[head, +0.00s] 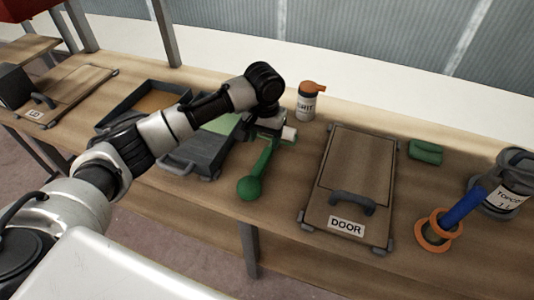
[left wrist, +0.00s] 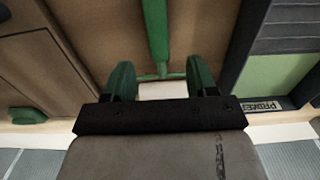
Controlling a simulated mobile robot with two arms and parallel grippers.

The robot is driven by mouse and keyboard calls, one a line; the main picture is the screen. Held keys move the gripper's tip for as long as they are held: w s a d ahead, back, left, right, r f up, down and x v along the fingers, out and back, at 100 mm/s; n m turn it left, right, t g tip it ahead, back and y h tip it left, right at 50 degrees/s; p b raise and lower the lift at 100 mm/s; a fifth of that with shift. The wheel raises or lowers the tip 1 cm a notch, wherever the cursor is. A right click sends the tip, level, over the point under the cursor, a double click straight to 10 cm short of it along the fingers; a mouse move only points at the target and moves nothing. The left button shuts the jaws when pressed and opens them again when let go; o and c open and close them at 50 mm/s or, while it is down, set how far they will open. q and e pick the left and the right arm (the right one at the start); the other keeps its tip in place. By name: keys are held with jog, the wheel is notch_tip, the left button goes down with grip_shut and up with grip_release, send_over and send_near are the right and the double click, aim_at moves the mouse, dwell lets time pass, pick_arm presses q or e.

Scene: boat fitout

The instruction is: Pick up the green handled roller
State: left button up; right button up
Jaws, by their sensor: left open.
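The green handled roller (head: 254,180) lies on the workbench between the grey tray and the DOOR panel, its round handle end toward the front edge. Its white roller end (head: 289,132) shows beside my left gripper (head: 270,130). In the left wrist view its green handle (left wrist: 156,32) runs up from the middle, and the white roller (left wrist: 163,90) is partly hidden by the gripper body. My left gripper (left wrist: 160,82) is open, its green-padded fingers on either side of the roller's head end. Whether they touch it I cannot tell. My right gripper is not in view.
The DOOR panel (head: 358,170) with a handle lies right of the roller. A grey tray (head: 190,165) is left of it. An orange-capped bottle (head: 307,104) stands behind. A green roll (head: 426,152), a blue-handled tool (head: 462,208) and a tin (head: 503,190) are farther right.

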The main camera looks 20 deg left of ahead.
aim_at(264, 156)
pick_arm(q)
jog(key=shift+s+f, duration=0.15)
jog(key=shift+f, duration=0.45)
jog(key=shift+s+f, duration=0.15)
jog(key=shift+f, duration=0.75)
notch_tip(264, 156, down, 4)
jog(key=shift+d+f, duration=0.1)
jog(key=shift+f, duration=0.6)
jog(key=shift+r, duration=0.1)
grip_shut()
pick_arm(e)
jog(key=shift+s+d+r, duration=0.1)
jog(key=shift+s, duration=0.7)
